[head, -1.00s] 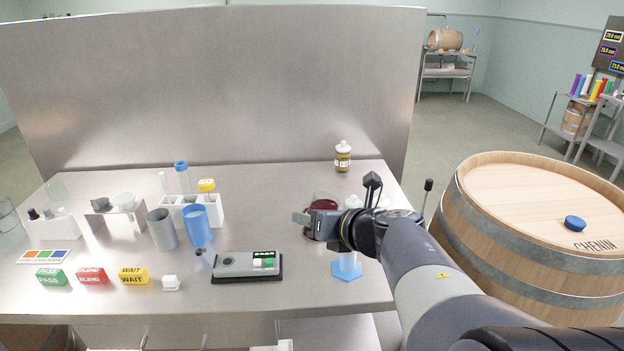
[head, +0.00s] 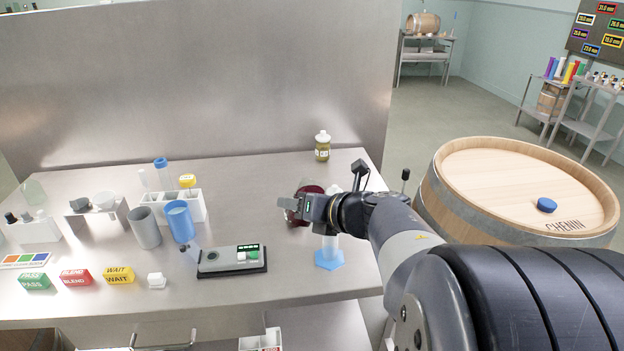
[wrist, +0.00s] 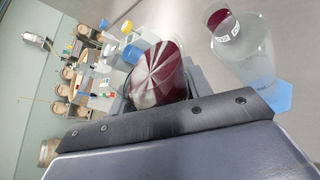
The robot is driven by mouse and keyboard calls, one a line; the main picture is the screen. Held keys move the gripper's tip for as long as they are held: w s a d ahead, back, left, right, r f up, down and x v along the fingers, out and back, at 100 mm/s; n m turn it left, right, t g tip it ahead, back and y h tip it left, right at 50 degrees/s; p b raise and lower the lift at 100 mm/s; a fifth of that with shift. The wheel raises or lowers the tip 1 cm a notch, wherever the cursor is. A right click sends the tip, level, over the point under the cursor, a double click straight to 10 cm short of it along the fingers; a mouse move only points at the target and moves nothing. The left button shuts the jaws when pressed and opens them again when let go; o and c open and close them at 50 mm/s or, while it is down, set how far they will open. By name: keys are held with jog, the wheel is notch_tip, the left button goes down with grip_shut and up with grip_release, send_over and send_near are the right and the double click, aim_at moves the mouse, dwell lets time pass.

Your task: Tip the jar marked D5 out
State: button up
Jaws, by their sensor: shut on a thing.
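My gripper (head: 305,208) is shut on a round clear jar with dark red contents, above the right part of the steel bench. In the wrist view the jar (wrist: 160,75) shows pale streaks across the red, and no label on it can be read. In the head view my gripper hides most of the jar. A clear cylinder (head: 329,250) on a blue six-sided base stands just right of and nearer than my gripper. It also shows in the wrist view (wrist: 247,62). A labelled dark red jar (wrist: 218,20) shows beside its rim; the label is unclear.
An olive jar (head: 322,146) with white lid stands at the back right. Left are a blue beaker (head: 179,222), a grey cup (head: 144,229), a white rack (head: 198,208) and a scale (head: 232,261). A steel panel (head: 200,80) closes the back; a barrel (head: 440,205) stands right.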

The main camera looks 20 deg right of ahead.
aim_at(306, 185)
jog(key=shift+w+d+r+m+y+p, duration=0.1)
jog(key=shift+d+r+m+y+p, duration=0.15)
jog(key=shift+r+p, duration=0.65)
jog(key=shift+d+r+m+y+p, duration=0.15)
jog(key=shift+d+r+p, duration=0.05)
jog(key=shift+r+p, duration=0.7)
jog(key=shift+f, duration=0.15)
jog(key=shift+r+m+y+p, duration=0.35)
jog(key=shift+m+p, duration=0.25)
jog(key=shift+p, duration=0.45)
jog(key=shift+f+m+y+p, duration=0.65)
jog(key=shift+m+y+p, duration=0.2)
jog(key=shift+m, duration=0.35)
dwell(1.0)
jog(key=shift+r+m+y+p, duration=0.45)
jog(key=shift+m+p, duration=0.15)
jog(key=shift+p, duration=0.6)
dwell(0.4)
jog(key=shift+d+r+m+p, duration=0.2)
jog(key=shift+r+m+p, duration=0.1)
jog(key=shift+m, duration=0.2)
dwell(0.7)
